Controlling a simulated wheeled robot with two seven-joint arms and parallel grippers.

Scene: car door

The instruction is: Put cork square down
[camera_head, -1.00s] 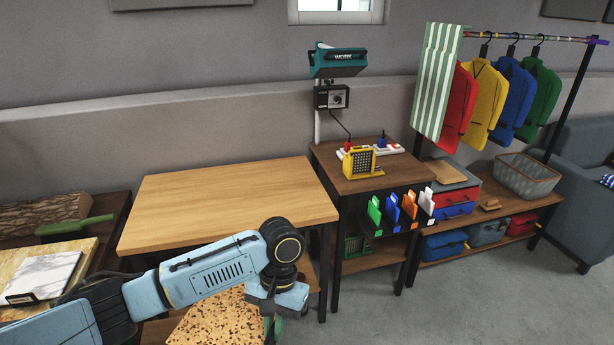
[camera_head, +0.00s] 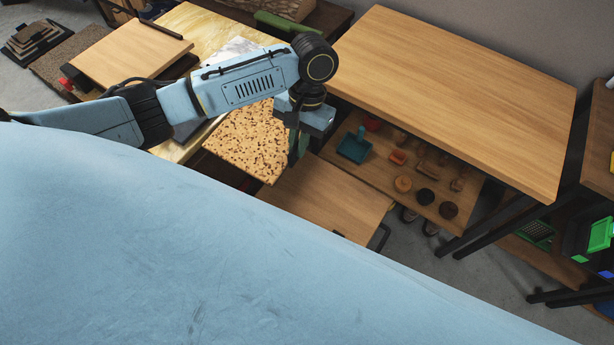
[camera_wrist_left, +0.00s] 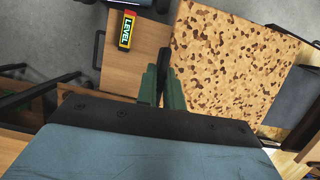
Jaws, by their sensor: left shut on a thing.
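The cork square (camera_head: 248,135) is a tan speckled flat panel, shown in the head view beside my left gripper (camera_head: 296,150). My left gripper is shut on its edge and holds it out to the left, above a low wooden surface (camera_head: 325,200). In the left wrist view the green fingers (camera_wrist_left: 165,85) are at the left edge of the cork square (camera_wrist_left: 225,65). Part of the square is hidden behind my arm in the head view. My right gripper is not in view.
A bare wooden table (camera_head: 460,90) stands at the right, with a lower shelf (camera_head: 465,200) holding small items and a teal dustpan-like thing (camera_head: 355,146). A light table (camera_head: 215,35) with boards is behind the arm. A yellow level (camera_wrist_left: 127,30) shows in the wrist view.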

